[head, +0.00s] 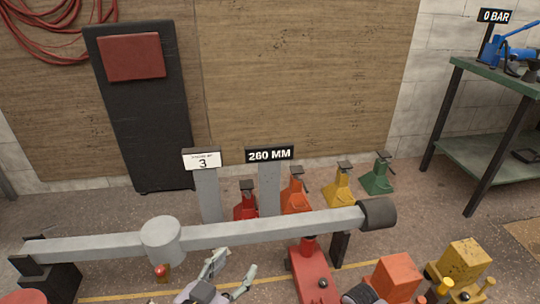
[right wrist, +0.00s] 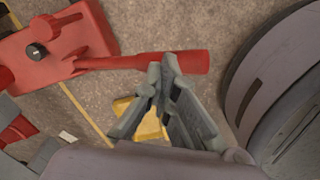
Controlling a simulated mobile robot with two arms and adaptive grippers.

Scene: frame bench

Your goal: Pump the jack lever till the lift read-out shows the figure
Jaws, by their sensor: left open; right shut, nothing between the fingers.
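A red jack (head: 313,277) stands on the floor under the right part of a long grey beam; it also shows in the right wrist view (right wrist: 75,35). Its red lever (right wrist: 120,61) ends in a thicker grip (right wrist: 195,61). My right gripper (right wrist: 164,68) is shut and empty, its tips overlapping the lever near the grip; I cannot tell if they touch. My left gripper (head: 232,268) is open and empty below the beam.
The grey beam (head: 265,232) spans the front on dark supports. Several coloured jack stands (head: 338,185) line the back. Orange (head: 398,277) and yellow (head: 463,262) units stand at front right. A green bench (head: 497,78) holds a blue tool under a 0 BAR sign (head: 494,16).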

